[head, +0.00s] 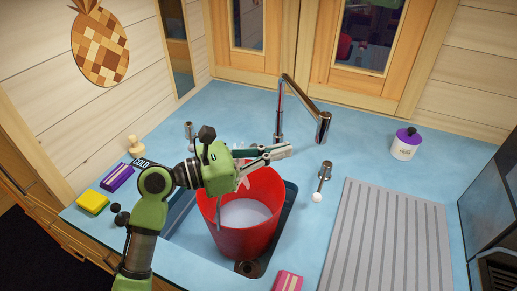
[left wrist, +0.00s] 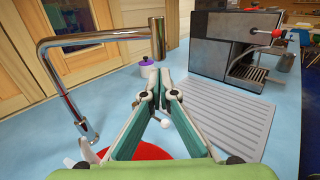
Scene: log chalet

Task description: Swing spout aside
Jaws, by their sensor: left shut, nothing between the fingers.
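The chrome spout (head: 300,95) rises from a post behind the sink, and its arm runs to the right. Its thick tip (head: 323,128) hangs over the blue counter, right of the red bucket. In the left wrist view the spout post (left wrist: 68,88) stands left of my fingers, and the tip (left wrist: 158,38) is beyond them. My left gripper (head: 288,150) is shut and empty above the bucket's back rim, in front of the post and below the spout arm. The fingers also meet in the left wrist view (left wrist: 164,78). They look apart from the spout. My right gripper is not in view.
The red bucket (head: 257,238) stands in the sink (head: 284,232) with pale contents. A tap lever with a white knob (head: 322,178) is right of it. A purple-lidded jar (head: 404,146), a grey ribbed mat (head: 388,240) and a coffee machine (left wrist: 235,48) stand farther right.

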